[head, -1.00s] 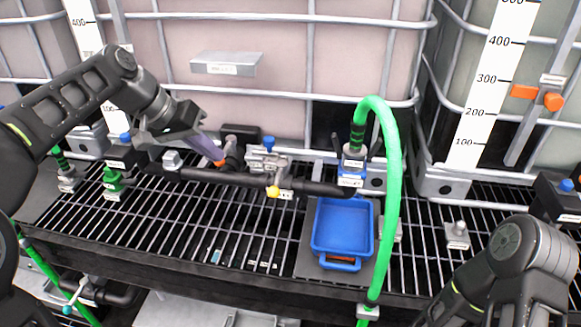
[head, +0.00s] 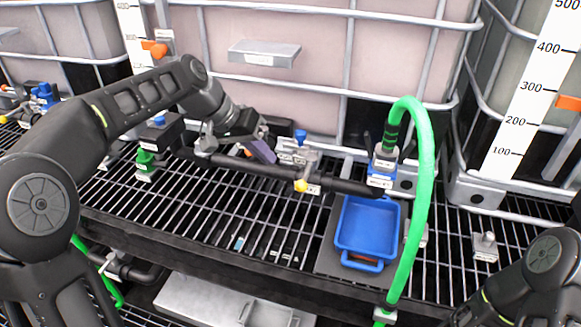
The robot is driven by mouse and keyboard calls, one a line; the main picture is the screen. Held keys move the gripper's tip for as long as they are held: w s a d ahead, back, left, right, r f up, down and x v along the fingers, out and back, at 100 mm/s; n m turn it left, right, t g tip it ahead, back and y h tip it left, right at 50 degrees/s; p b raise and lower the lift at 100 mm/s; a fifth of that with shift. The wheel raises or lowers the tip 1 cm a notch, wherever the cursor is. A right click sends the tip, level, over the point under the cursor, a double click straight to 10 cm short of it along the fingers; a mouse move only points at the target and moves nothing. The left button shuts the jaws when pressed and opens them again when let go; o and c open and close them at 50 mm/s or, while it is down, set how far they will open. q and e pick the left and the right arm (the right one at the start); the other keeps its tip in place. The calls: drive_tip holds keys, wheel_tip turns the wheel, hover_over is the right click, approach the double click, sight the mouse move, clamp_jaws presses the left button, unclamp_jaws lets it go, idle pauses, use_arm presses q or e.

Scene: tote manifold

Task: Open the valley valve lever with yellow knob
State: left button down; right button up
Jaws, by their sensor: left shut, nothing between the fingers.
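The yellow knob (head: 301,185) sits at the front of the valve (head: 298,152) on a black horizontal pipe (head: 345,184). The valve has a silver body with a blue piece on top. The lever itself is too small to make out clearly. My left gripper (head: 263,152) is shut and empty. It is just left of the valve, above and behind the pipe, up and left of the knob. I see no contact with the knob. My right arm shows at the lower right edge, but its gripper is out of view.
A blue tray (head: 367,227) lies on the black grating (head: 215,206) below the pipe. A green hose (head: 425,165) arches right of it from a blue fitting (head: 382,168). Large caged totes stand behind. The grating in front of the knob is open.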

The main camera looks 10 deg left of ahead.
sight(307, 173)
use_arm(q)
drive_tip(key=d+f+p, duration=0.1)
drive_tip(key=d+f, duration=0.3)
drive_tip(key=d, duration=0.1)
drive_tip(key=shift+w+d, duration=0.25)
drive_tip(key=shift+w, duration=0.2)
use_arm(e)
drive_tip(key=shift+r, duration=0.6)
use_arm(q)
drive_tip(key=shift+d+r, duration=0.1)
drive_tip(key=shift+d, duration=0.1)
use_arm(e)
drive_tip(key=shift+a+r, duration=0.1)
drive_tip(key=shift+a, duration=0.05)
